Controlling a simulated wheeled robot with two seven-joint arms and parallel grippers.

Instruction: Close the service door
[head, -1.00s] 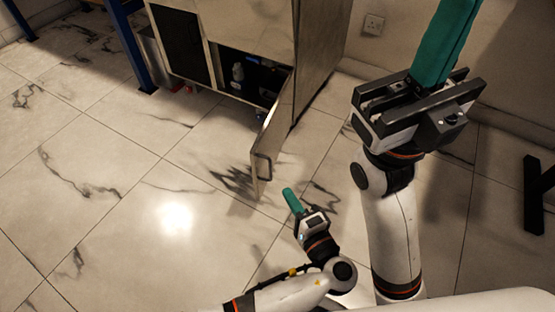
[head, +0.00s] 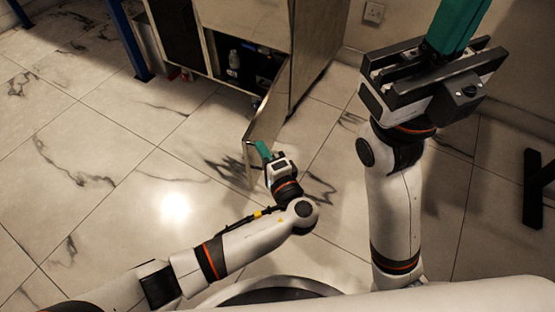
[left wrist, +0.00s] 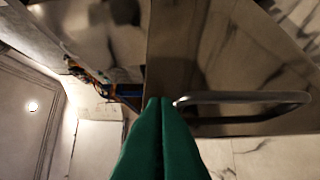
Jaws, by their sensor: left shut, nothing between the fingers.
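The service door (head: 264,119) is a metal panel that stands open, swung out from the cabinet's lower compartment towards me. My left gripper (head: 263,150) has its green fingers shut and empty, close beside the door's outer part. In the left wrist view the door (left wrist: 215,60) fills the upper middle and right, and its silver bar handle (left wrist: 250,97) runs right from near my left fingertips (left wrist: 160,101). I cannot tell whether the fingertips touch the door. My right gripper (head: 455,25) is raised at the upper right, with its green fingertips cut off by the frame.
The metal cabinet (head: 320,45) stands at the back. Its open compartment (head: 255,70) holds a pale bottle (head: 234,60) and dark items. A blue post (head: 130,42) stands to its left, and a wall socket (head: 373,12) is behind. The marble floor (head: 100,165) at left is clear.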

